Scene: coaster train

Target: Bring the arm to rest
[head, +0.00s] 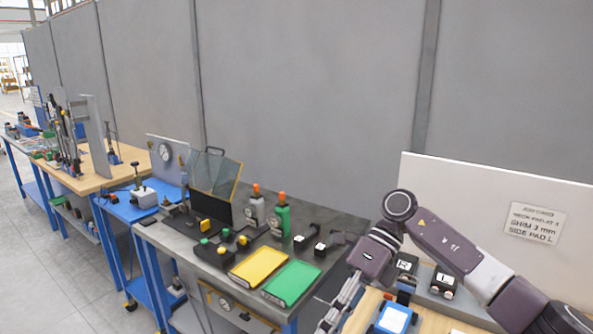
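My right arm comes in from the right and bends at a raised joint. Its gripper (333,318) points down and left at the bottom edge, beside the wooden bench top (358,318). The fingers are seen nearly edge-on and run toward the frame's bottom, so their opening is unclear. No held object shows. My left gripper is out of view.
A white board (480,195) rises behind. The grey bench holds a green tray (291,283), a yellow tray (258,266) and bottles.

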